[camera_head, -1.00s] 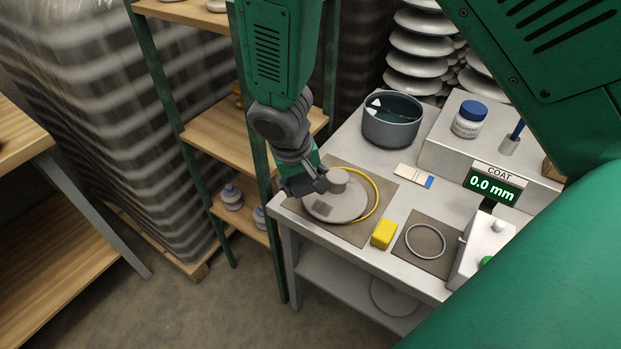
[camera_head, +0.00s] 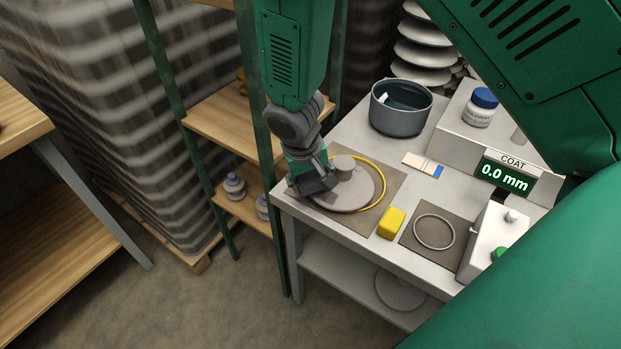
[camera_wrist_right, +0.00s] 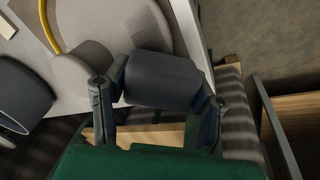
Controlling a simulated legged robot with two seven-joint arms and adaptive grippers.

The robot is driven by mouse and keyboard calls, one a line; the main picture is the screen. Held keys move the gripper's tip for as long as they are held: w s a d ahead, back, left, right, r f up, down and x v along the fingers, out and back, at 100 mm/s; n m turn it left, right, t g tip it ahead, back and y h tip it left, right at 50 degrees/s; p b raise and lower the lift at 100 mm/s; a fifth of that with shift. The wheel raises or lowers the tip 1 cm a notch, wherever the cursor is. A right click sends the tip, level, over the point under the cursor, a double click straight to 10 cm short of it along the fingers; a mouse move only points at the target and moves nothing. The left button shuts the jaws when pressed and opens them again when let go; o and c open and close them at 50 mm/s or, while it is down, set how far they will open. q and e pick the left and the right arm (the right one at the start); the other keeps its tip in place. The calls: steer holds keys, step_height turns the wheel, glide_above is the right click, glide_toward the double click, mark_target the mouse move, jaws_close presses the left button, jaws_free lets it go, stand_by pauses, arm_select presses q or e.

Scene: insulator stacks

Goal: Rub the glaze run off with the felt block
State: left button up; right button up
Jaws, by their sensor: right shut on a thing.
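A pale grey insulator disc (camera_head: 355,197) with a raised round cap (camera_head: 343,165) lies on a brown mat (camera_head: 398,183) at the near left corner of the bench. My right gripper (camera_head: 313,179) is at the disc's left side. It is shut on a dark grey block, which I take for the felt block; the right wrist view shows the felt block (camera_wrist_right: 162,80) between both fingers, over the disc's edge. Whether it touches the disc I cannot tell. My left gripper is not in view.
Close around the disc are a yellow ring (camera_head: 383,183), a yellow block (camera_head: 391,223) and a grey ring on a second mat (camera_head: 410,240). A dark pot of liquid (camera_head: 401,120) stands behind. A display (camera_head: 503,177) reads 0.0 mm. A shelf rack (camera_head: 215,125) stands left.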

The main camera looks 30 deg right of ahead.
mark_target(339, 203)
steer(key=shift+b+x, duration=0.55)
steer(key=shift+x, duration=0.45)
stand_by(0.3)
steer(key=shift+s+d+r+p, duration=0.1)
steer(key=shift+s+d+p, duration=0.15)
steer(key=shift+s, duration=0.4)
steer(key=shift+s+d+r+p, duration=0.1)
steer(key=shift+s+d+p, duration=0.2)
steer(key=shift+s, duration=0.4)
steer(key=shift+s+d+f, duration=0.1)
steer(key=shift+s+d, duration=0.2)
steer(key=shift+s, duration=0.45)
steer(key=shift+s+d+f, duration=0.1)
steer(key=shift+s+d, duration=0.25)
steer(key=shift+s, duration=0.45)
steer(key=shift+f+p, duration=0.15)
steer(key=shift+p, duration=0.2)
